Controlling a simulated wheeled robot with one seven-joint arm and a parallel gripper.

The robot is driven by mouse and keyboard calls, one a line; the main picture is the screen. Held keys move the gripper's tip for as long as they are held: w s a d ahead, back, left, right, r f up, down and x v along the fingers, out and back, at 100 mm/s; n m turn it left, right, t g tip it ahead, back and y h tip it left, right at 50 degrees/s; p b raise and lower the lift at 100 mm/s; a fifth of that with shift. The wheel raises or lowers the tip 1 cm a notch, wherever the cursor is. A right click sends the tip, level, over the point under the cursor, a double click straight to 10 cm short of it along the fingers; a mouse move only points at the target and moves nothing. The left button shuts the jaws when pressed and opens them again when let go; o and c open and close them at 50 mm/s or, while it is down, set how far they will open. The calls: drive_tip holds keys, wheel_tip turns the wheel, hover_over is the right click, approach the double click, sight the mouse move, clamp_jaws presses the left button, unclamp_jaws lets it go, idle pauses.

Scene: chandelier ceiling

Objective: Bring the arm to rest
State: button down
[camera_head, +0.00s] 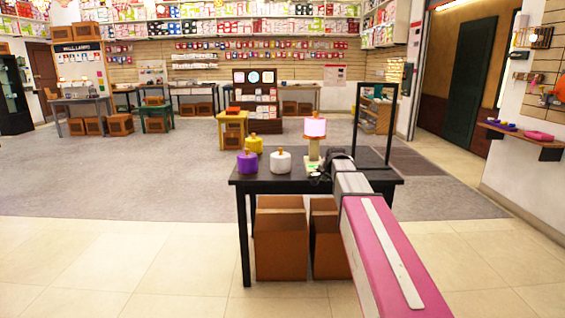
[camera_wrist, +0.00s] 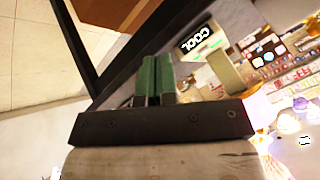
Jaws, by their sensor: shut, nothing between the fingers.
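My arm, pink and grey, reaches forward in the head view from the bottom right to the black table (camera_head: 330,187). My gripper (camera_head: 318,179) is small and dark there, at the lamp's base; whether it touches anything is unclear. In the wrist view the green fingers of my gripper (camera_wrist: 153,75) lie side by side, shut and with nothing between them.
A purple jar (camera_head: 247,162), a yellow jar (camera_head: 254,144) and a white jar (camera_head: 280,161) stand left of the lamp. A black upright frame (camera_head: 391,125) rises at right. Brown boxes (camera_head: 281,240) sit under the table. The floor to the left is open.

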drive_tip(key=s+f+n+g, duration=0.3)
drive_tip(key=s+f, duration=0.9)
drive_tip(key=s, duration=0.4)
drive_tip(key=s+f+n+g, duration=0.3)
drive_tip(key=s+f+g, duration=0.1)
drive_tip(key=s+f, duration=0.9)
drive_tip(key=s, duration=0.3)
drive_tip(key=shift+s+a+f+n+g+h, duration=0.2)
drive_tip(key=shift+n+g+h, duration=0.1)
drive_tip(key=shift+g+h, duration=0.1)
